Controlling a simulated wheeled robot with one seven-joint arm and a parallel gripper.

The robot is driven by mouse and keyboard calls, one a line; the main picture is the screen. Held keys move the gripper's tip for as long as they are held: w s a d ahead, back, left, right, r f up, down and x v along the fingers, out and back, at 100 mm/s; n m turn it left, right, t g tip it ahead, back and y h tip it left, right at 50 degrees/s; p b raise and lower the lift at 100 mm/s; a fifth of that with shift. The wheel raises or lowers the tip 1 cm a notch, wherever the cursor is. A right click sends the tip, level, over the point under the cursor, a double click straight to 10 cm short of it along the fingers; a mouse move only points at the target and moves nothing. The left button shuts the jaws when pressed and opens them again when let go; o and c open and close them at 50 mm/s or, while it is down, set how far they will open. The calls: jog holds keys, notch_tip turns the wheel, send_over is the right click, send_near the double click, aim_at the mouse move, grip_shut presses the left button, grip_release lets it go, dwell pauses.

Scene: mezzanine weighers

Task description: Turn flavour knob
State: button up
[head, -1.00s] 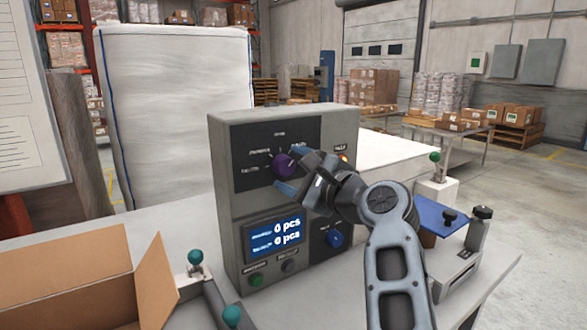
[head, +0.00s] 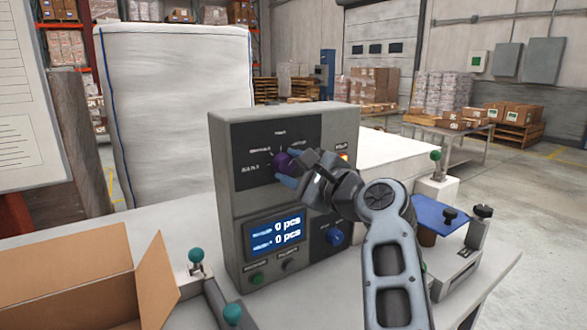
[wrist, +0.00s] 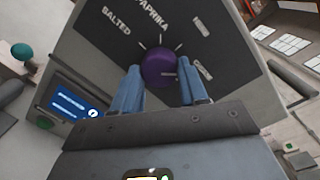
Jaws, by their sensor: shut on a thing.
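The flavour knob (head: 283,162) is a round purple knob on the dark upper panel of the grey control box (head: 225,215). In the wrist view the purple knob (wrist: 159,68) sits between the two blue fingers, with printed labels around it such as SALTED and PAPRIKA; other labels are too blurred to read. My gripper (head: 288,170) is at the front of the panel, shut on the knob; it also shows in the wrist view (wrist: 160,88). The fingers partly cover the knob in the head view.
An open cardboard box (head: 75,265) stands at left. Green-knobbed levers (head: 196,256) stand near the box.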

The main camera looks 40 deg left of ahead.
jog(key=shift+f, duration=0.1)
jog(key=n+b, duration=0.1)
jog(key=n, duration=0.2)
jog(key=shift+b, duration=0.35)
jog(key=n+b, duration=0.2)
jog(key=n, duration=0.2)
jog(key=shift+h, duration=0.4)
jog(key=n+b, duration=0.2)
jog(key=n, duration=0.2)
jog(key=shift+n, duration=0.3)
jog(key=n+b, duration=0.1)
jog(key=n, duration=0.2)
jog(key=shift+t+h+b, duration=0.3)
jog(key=shift+t+b, duration=0.05)
jog(key=shift+t, duration=0.05)
jog(key=n+b, duration=0.2)
jog(key=n, duration=0.3)
jog(key=shift+s+t, duration=0.15)
jog(key=shift+t, duration=0.15)
jog(key=n+b, duration=0.2)
jog(key=n, duration=0.3)
jog(key=shift+s+a+t+b, duration=0.1)
jog(key=shift+t+b, duration=0.2)
jog(key=shift+b, duration=0.1)
jog(key=shift+r+n, duration=0.2)
jog(key=shift+n, duration=0.2)
jog(key=o, duration=1.1)
jog(key=shift+r, duration=0.1)
jog(key=shift+c, duration=0.2)
